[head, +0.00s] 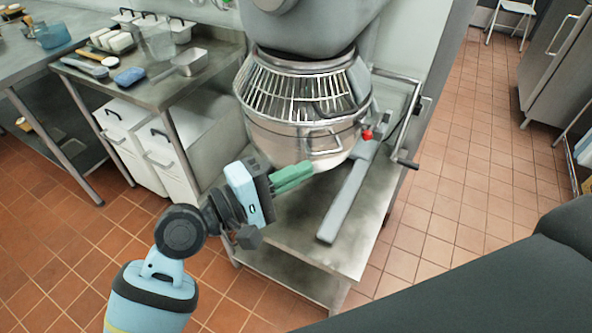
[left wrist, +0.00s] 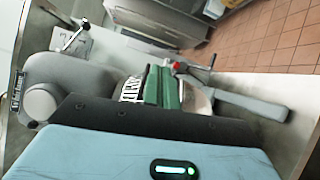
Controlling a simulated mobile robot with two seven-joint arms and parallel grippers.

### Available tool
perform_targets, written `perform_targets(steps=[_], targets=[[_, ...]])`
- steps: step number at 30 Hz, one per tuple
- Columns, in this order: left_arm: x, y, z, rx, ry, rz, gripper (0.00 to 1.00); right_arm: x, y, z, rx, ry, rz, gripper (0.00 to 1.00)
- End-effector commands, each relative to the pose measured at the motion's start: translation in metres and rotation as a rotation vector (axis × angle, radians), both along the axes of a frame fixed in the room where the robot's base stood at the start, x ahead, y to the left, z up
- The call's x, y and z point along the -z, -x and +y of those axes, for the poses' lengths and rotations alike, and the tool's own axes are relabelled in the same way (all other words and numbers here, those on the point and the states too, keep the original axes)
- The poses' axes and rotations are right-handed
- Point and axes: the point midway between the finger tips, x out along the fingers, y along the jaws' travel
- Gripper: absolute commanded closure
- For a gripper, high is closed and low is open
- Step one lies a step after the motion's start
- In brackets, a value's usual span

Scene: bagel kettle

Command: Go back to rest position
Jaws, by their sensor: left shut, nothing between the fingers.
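My left gripper (head: 293,175) is shut and empty. Its green fingers point right, in front of the lower part of the steel mixer bowl (head: 290,146) in the head view; I cannot tell whether they touch it. In the left wrist view the green fingers (left wrist: 162,87) lie together, with the mixer behind them. My right gripper is not in view.
The mixer with its wire guard (head: 300,88) stands on a steel table (head: 300,244). A red knob (head: 367,135) and a crank handle (head: 404,160) stick out at its right. A counter (head: 165,88) with trays is at left. Tiled floor (head: 460,170) lies open at right.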

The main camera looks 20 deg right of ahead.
Motion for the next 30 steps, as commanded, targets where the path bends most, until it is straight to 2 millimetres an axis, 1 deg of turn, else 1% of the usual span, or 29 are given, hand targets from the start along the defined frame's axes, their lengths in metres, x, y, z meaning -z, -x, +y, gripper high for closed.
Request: perform_targets(steps=[8,11,14,17,18,20,21,23,24,26,27,29,30], targets=[[0.002,-0.001,0.001,-0.005,-0.002,0.000,1.00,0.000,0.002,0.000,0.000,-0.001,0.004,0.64],[0.013,-0.003,0.007,-0.042,-0.016,-0.012,1.00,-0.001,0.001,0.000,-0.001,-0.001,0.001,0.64],[0.040,-0.007,0.021,-0.125,-0.062,-0.043,1.00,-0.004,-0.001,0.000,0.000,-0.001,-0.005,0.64],[0.080,-0.009,0.044,-0.239,-0.147,-0.094,1.00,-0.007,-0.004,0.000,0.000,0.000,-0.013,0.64],[0.097,-0.008,0.055,-0.284,-0.190,-0.117,1.00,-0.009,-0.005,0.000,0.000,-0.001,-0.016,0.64],[0.124,-0.004,0.073,-0.346,-0.264,-0.152,1.00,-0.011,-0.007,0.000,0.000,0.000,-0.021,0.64],[0.141,0.000,0.084,-0.382,-0.317,-0.175,1.00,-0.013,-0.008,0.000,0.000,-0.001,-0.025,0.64],[0.166,0.008,0.103,-0.430,-0.404,-0.210,1.00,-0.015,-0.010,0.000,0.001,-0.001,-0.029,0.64],[0.183,0.015,0.116,-0.456,-0.465,-0.233,1.00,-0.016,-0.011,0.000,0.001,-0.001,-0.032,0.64],[0.208,0.028,0.136,-0.487,-0.563,-0.268,1.00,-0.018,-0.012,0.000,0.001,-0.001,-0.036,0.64],[0.223,0.038,0.150,-0.502,-0.630,-0.293,1.00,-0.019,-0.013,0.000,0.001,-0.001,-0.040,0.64],[0.245,0.055,0.170,-0.514,-0.735,-0.329,1.00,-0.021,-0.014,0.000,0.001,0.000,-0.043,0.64],[0.259,0.068,0.184,-0.518,-0.808,-0.355,1.00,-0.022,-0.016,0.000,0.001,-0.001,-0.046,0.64]])
